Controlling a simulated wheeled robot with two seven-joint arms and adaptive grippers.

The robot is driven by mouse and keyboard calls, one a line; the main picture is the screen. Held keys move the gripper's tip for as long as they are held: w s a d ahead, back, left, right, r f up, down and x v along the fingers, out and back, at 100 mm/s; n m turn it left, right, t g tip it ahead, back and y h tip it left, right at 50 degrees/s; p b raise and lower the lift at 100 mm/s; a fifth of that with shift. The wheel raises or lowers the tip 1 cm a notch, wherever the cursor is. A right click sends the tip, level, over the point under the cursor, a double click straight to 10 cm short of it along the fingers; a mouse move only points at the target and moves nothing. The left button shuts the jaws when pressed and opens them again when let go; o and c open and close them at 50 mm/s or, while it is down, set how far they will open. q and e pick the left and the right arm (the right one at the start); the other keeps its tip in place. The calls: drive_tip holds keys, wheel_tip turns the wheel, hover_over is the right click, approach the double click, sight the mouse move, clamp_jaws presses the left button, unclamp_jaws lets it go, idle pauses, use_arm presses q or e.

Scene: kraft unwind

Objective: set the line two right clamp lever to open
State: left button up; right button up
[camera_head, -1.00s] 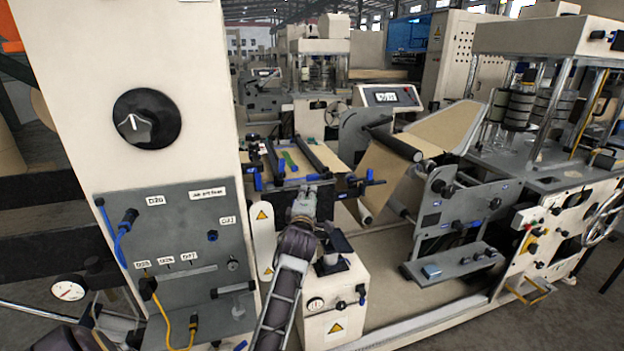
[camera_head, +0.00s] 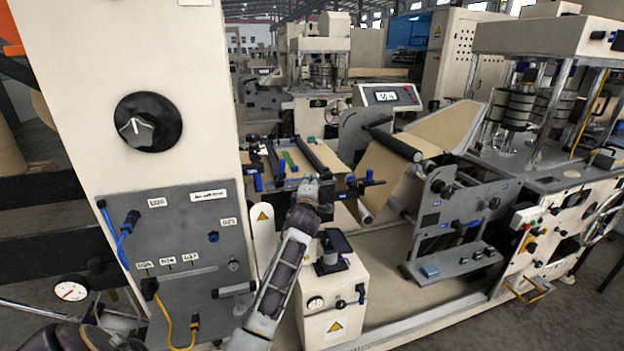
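The splicing table (camera_head: 325,160) lies in the middle of the view between dark rails, with a brown sheet on it. At its right side is a dark clamp lever (camera_head: 368,178) with blue parts; I cannot read a label or tell its setting. Blue-tipped parts (camera_head: 258,183) also stand at the table's left side. My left gripper (camera_head: 311,184) is at the table's near edge, left of the right-side lever and apart from it in the picture. Its fingers are small and seen from behind, so I cannot tell their opening. My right gripper is not in view.
A tall cream cabinet (camera_head: 75,60) with a black knob (camera_head: 147,122) and a grey socket panel with cables fills the left. A cream box (camera_head: 335,290) with a small black-topped post stands just right of my forearm. A roller unit (camera_head: 445,205) stands further right.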

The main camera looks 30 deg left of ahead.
use_arm(q)
drive_tip(key=shift+x, duration=1.95)
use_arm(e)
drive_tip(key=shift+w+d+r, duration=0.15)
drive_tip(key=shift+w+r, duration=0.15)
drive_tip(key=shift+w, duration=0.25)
use_arm(q)
clamp_jaws()
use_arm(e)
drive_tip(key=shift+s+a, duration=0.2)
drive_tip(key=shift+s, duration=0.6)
